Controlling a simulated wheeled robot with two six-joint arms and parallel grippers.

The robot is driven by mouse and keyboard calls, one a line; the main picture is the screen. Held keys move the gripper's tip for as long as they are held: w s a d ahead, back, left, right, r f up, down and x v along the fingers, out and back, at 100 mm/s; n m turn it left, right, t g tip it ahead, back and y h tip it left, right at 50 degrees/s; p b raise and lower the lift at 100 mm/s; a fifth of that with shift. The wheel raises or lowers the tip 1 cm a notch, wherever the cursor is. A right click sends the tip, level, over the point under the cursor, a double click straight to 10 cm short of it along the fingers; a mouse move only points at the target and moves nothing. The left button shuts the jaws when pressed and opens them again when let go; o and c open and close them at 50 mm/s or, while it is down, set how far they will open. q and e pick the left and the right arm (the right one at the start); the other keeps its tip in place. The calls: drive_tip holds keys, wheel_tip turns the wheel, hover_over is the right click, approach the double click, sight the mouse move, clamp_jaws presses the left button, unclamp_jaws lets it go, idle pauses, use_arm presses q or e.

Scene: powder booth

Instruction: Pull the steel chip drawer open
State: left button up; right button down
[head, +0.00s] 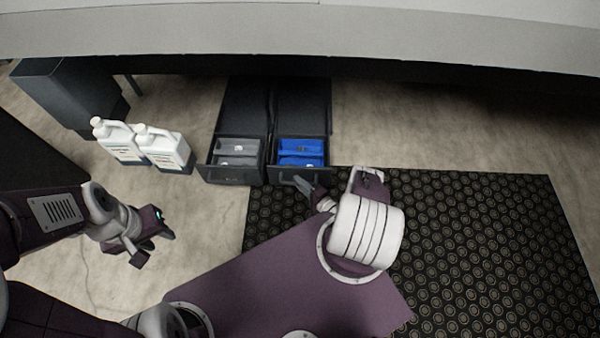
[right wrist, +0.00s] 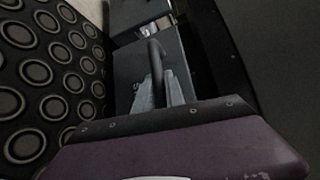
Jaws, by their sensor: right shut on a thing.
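Two dark drawers stand pulled out from under the bench. The left drawer (head: 232,174) holds grey packs (head: 238,150). The right drawer (head: 283,177) holds blue packs (head: 301,151). I cannot read which one is marked steel chip. My right gripper (head: 303,184) is at the right drawer's front. In the right wrist view its fingers (right wrist: 158,92) are shut on the dark bar handle (right wrist: 155,58) of the drawer front (right wrist: 128,66). My left gripper (head: 155,250) is open and empty above the floor at the left, away from the drawers.
Two white jugs (head: 118,140) (head: 164,148) stand on the floor left of the drawers. A dark bin (head: 65,90) is behind them. The pale bench edge (head: 300,35) runs across the back. A black patterned mat (head: 480,230) covers the floor at right, with clear room there.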

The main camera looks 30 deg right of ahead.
use_arm(q)
drive_tip(key=shift+r, duration=0.25)
use_arm(e)
drive_tip(key=shift+s+a, duration=0.3)
drive_tip(key=shift+s, duration=0.2)
drive_tip(key=c, duration=1.4)
unclamp_jaws()
drive_tip(key=shift+d, duration=0.1)
